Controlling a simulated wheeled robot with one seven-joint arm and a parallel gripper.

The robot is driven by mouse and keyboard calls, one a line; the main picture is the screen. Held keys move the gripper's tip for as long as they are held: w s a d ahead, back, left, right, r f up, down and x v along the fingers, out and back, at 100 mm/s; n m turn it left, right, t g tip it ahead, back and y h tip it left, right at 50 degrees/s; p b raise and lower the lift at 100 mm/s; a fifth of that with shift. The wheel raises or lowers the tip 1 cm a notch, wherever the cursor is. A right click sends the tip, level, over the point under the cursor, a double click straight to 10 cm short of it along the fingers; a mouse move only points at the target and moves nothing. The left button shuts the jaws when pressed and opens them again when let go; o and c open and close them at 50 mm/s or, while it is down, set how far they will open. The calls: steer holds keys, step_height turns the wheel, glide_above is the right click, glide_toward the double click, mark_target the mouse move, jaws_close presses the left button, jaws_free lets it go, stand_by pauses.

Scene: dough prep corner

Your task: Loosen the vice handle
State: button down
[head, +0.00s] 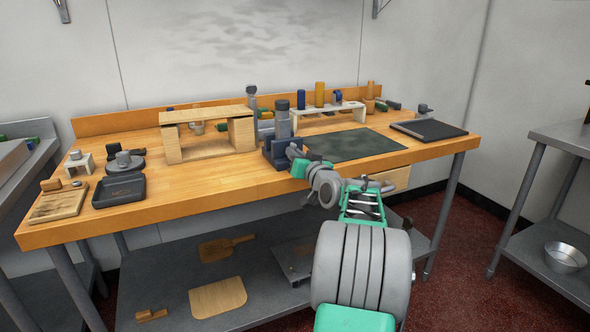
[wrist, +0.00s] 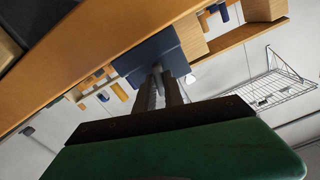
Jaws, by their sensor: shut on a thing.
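The dark blue vice (head: 272,151) stands at the front edge of the wooden bench, with a grey cylinder (head: 283,122) upright at it. My gripper (head: 295,153) is at the front of the vice, and my arm reaches up to it from the lower right. In the wrist view the dark fingers of my gripper (wrist: 162,88) are close together and point at the blue vice (wrist: 150,57). They are shut on the vice handle, which is mostly hidden between them; its exact angle cannot be told.
A dark green mat (head: 355,145) lies right of the vice. A wooden riser (head: 207,116) stands to its left and a white riser (head: 330,110) behind. A metal shelf (head: 565,150) stands at the right.

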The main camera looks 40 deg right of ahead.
steer(key=shift+f+n+b, duration=0.15)
steer(key=shift+n+b, duration=0.75)
steer(key=shift+b, duration=0.25)
steer(key=c, duration=1.7)
jaws_free()
steer(key=shift+s, duration=0.1)
steer(key=v, duration=0.7)
steer(key=shift+s+a, duration=0.15)
steer(key=shift+s, duration=0.2)
